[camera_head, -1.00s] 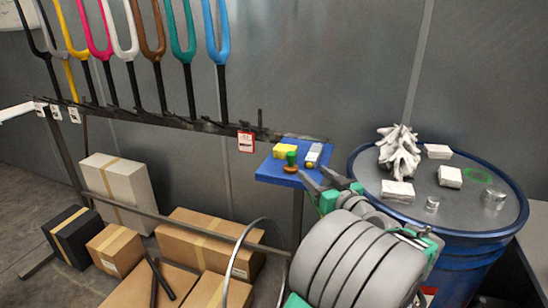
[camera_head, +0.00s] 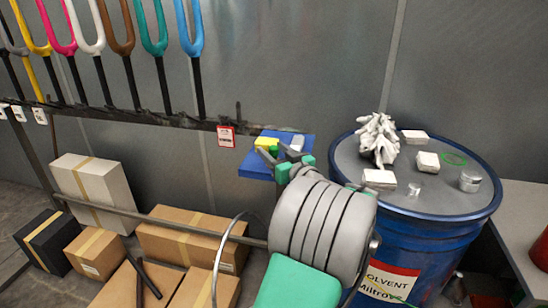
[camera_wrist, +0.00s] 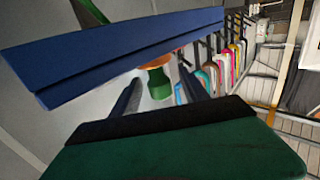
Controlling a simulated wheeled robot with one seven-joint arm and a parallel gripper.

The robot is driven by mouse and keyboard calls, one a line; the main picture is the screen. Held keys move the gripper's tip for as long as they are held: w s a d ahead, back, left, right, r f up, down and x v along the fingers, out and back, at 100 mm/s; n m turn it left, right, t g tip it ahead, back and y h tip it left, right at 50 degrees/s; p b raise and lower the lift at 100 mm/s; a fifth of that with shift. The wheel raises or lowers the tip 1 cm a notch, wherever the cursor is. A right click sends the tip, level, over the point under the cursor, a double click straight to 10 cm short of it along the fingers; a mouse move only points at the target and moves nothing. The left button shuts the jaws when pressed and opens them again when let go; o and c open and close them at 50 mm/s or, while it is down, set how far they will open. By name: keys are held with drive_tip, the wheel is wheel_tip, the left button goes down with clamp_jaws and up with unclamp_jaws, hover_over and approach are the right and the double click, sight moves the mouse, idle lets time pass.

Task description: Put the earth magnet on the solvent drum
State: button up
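The earth magnet, which I take to be the piece with a green grip (camera_wrist: 158,86) and orange-brown base, stands on a small blue shelf (camera_head: 258,171). In the head view its green part (camera_head: 274,151) shows only partly behind my gripper. My gripper (camera_head: 284,156) is at the shelf, its fingers apart. In the wrist view, which looks roughly upside down, the magnet appears between the open fingers (camera_wrist: 160,94); I cannot tell whether they touch it. The blue solvent drum (camera_head: 408,240) stands to the right, with a red and white label.
On the drum lid are a white crumpled heap (camera_head: 378,138), several white blocks and small metal cans. A yellow block (camera_head: 266,143) and a pale item (camera_head: 297,143) share the shelf. A fork rack (camera_head: 150,119) is left, boxes (camera_head: 190,238) below. The lid's middle has some bare room.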

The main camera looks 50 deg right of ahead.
clamp_jaws()
idle(0.3)
idle(0.3)
